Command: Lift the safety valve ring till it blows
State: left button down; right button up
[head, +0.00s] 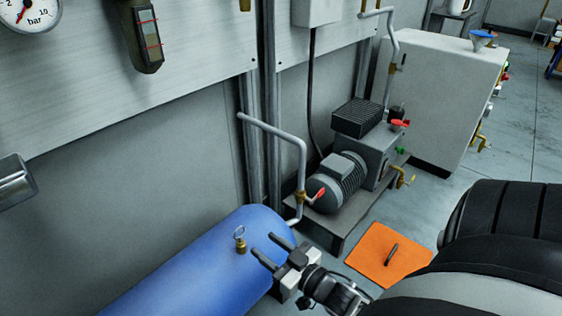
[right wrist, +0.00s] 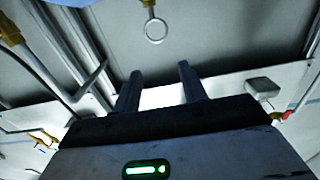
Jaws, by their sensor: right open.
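The safety valve (head: 241,246) is a small brass fitting on top of the blue tank (head: 190,262). Its thin wire ring (head: 239,232) stands up above the brass body. In the right wrist view the ring (right wrist: 155,30) shows ahead of the fingers, near the top, with clear space between. My right gripper (head: 262,246) is open and empty, just right of the valve, its two fingers pointing toward it. The fingers also show in the right wrist view (right wrist: 158,82). They do not touch the ring. My left gripper is not in view.
A motor and pump unit (head: 345,175) stands behind on a low frame. An orange mat (head: 388,254) with a dark object lies on the floor. A pressure gauge (head: 27,12) hangs upper left.

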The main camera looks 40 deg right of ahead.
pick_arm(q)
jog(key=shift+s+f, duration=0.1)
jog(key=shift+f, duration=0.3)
pick_arm(e)
jog(key=s, duration=0.3)
jog(key=shift+s+d, duration=0.15)
jog(key=shift+s, duration=0.05)
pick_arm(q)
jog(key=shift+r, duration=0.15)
